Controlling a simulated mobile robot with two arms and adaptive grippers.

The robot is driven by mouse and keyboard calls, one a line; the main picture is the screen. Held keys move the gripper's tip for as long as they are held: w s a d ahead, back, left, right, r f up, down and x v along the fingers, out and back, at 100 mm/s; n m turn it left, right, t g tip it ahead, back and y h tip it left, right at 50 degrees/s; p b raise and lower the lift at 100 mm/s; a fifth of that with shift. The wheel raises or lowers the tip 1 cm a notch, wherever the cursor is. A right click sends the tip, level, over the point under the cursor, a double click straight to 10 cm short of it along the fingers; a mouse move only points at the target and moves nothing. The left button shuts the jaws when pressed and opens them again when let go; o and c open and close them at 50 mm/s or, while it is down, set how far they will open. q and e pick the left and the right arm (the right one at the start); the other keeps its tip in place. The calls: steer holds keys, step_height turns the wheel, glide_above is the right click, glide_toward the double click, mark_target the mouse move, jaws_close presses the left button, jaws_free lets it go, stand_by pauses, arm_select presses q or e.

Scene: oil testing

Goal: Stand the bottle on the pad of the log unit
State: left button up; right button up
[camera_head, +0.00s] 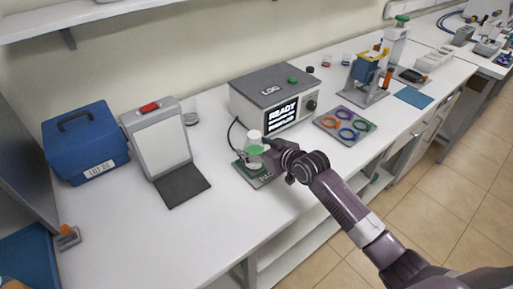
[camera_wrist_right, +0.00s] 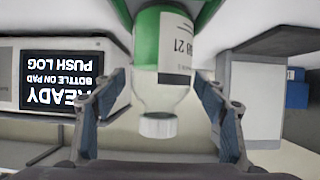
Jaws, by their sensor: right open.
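The bottle (camera_head: 253,150) is clear with a white cap and green contents, and looks upright on the pad (camera_head: 265,181) in front of the log unit (camera_head: 262,85). The unit's screen reads READY, BOTTLE ON PAD, PUSH LOG. My right gripper (camera_head: 271,146) is at the bottle's right side in the head view. In the inverted right wrist view, the bottle (camera_wrist_right: 162,97) with its printed label is between the open fingers of my right gripper (camera_wrist_right: 160,80), with gaps on both sides. My left gripper is not in view.
Left of the unit stand a grey board with a dark plate (camera_head: 183,187) and a blue box (camera_head: 84,143). Right of it are a tray of coloured rings (camera_head: 345,125) and a blue-and-yellow stand (camera_head: 366,75). The front left bench (camera_head: 150,235) is clear.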

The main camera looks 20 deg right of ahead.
steer(key=shift+s+r, duration=0.1)
steer(key=b+v, duration=0.2)
steer(key=v, duration=1)
